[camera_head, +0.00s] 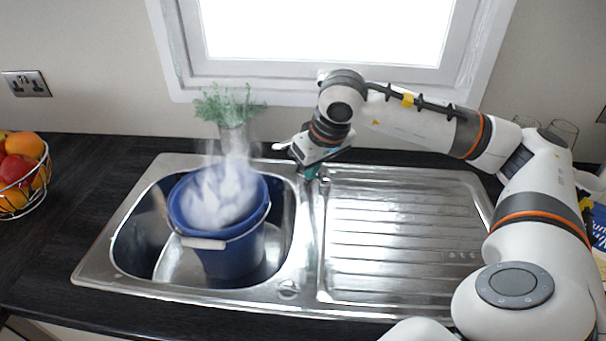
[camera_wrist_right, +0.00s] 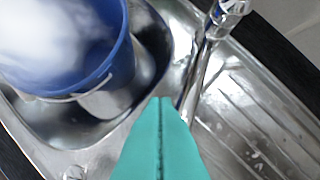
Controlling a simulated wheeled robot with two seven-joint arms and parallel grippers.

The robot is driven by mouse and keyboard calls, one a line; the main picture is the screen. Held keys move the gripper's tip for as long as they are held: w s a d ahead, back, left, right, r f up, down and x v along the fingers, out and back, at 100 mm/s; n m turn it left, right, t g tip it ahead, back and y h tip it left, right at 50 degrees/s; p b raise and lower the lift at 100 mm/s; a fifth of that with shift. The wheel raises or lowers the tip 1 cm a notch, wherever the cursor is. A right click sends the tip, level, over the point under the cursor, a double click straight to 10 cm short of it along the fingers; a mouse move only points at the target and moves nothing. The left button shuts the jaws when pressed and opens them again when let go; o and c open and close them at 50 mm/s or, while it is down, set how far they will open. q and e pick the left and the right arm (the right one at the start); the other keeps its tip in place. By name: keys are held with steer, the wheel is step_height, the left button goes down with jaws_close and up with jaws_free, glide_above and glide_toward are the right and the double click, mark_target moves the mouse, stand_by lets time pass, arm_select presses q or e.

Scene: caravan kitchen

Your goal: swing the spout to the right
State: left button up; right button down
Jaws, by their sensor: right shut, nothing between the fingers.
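The chrome spout (camera_head: 312,205) points forward from the back of the sink, roughly along the divide between basin and drainer. In the right wrist view the spout (camera_wrist_right: 197,85) runs down from the tap body (camera_wrist_right: 230,8). My right gripper (camera_head: 312,173) is at the back of the sink, close to the spout, and partly hides the tap. Its teal fingers (camera_wrist_right: 161,100) are shut and empty, with their tips just left of the spout, on the basin side. I cannot tell whether they touch it. My left gripper is not in view.
A blue bucket (camera_head: 228,254) with white steamy contents stands in the basin (camera_head: 135,250). The ribbed drainer (camera_head: 395,235) on the right is clear. A potted plant (camera_head: 232,135) stands behind the basin. A fruit basket (camera_head: 25,195) is at the far left.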

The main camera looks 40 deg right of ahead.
steer(key=shift+s+d+b, duration=0.35)
steer(key=shift+s+d, duration=0.05)
steer(key=shift+d, duration=0.3)
